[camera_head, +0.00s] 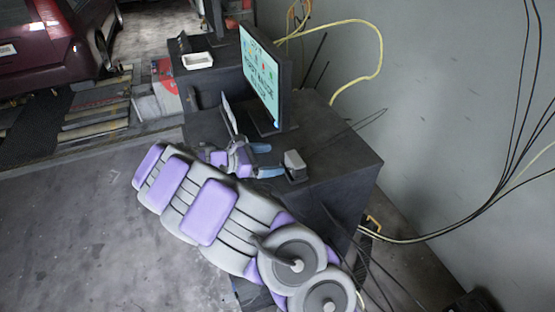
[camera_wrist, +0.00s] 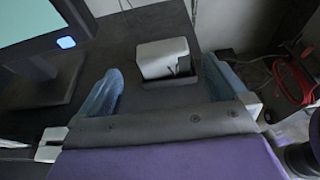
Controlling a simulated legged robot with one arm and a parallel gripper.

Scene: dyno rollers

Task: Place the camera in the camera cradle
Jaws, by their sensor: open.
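The camera, a small light-grey box (camera_head: 294,159), sits upright in a dark low base that looks like the camera cradle (camera_head: 297,178), on the dark desk. In the wrist view the camera (camera_wrist: 163,58) stands in the cradle (camera_wrist: 170,84) ahead of my gripper. My gripper (camera_head: 277,160) is open, with its blue fingers pointing toward the camera. In the wrist view my gripper (camera_wrist: 162,72) has one finger to each side of the camera, with gaps between. The camera's far side is hidden.
A monitor (camera_head: 264,78) stands on the desk (camera_head: 335,165), left of the camera in the wrist view (camera_wrist: 40,35). A white tray (camera_head: 198,60) lies farther back. Yellow and black cables hang along the wall. A red car (camera_head: 45,45) is at the far left.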

